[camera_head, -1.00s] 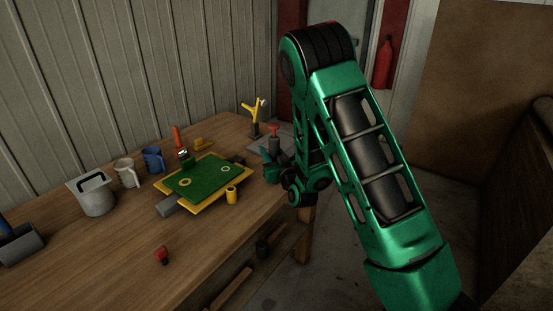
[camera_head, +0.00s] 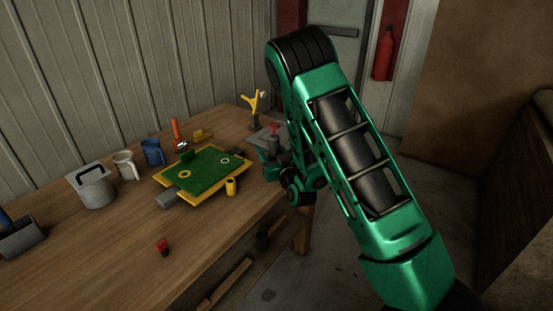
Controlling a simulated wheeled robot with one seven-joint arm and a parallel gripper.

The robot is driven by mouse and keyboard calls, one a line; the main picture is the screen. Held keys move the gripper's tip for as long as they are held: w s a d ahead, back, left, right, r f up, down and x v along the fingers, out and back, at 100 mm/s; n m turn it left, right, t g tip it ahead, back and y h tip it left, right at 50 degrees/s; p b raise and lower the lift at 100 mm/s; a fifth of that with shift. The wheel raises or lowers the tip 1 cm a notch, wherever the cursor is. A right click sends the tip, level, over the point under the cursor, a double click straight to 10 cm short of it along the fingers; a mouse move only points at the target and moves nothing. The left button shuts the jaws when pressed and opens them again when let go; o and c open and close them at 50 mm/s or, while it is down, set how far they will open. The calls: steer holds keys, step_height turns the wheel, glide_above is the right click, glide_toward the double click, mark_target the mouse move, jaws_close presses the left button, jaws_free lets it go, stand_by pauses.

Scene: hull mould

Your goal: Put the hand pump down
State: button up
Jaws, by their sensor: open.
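The hand pump, seemingly the grey cylinder with a red top (camera_head: 273,141), stands upright at the right end of the wooden table, on or at the edge of a flat grey plate (camera_head: 257,136). My gripper (camera_head: 264,161) is open, low at the table's right edge, just in front of the pump. Its dark green fingers are small in view and partly cover the pump's lower part. I cannot tell whether they touch it.
A green board on a yellow base (camera_head: 207,170) lies mid-table, with a yellow cup (camera_head: 231,187) at its corner. A yellow forked stand (camera_head: 255,105) is behind the pump. Mugs (camera_head: 126,166), a grey can (camera_head: 94,186) and a small red piece (camera_head: 162,246) are left. The front table is mostly clear.

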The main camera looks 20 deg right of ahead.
steer(key=shift+s+a+f, duration=0.1)
steer(key=shift+s, duration=0.5)
steer(key=s, duration=0.5)
steer(key=s+d, duration=0.1)
steer(key=s, duration=0.2)
steer(key=shift+s, duration=0.35)
steer(key=shift+s+d, duration=0.2)
steer(key=shift+s, duration=0.15)
steer(key=shift+s+a, duration=0.1)
steer(key=shift+s, duration=0.5)
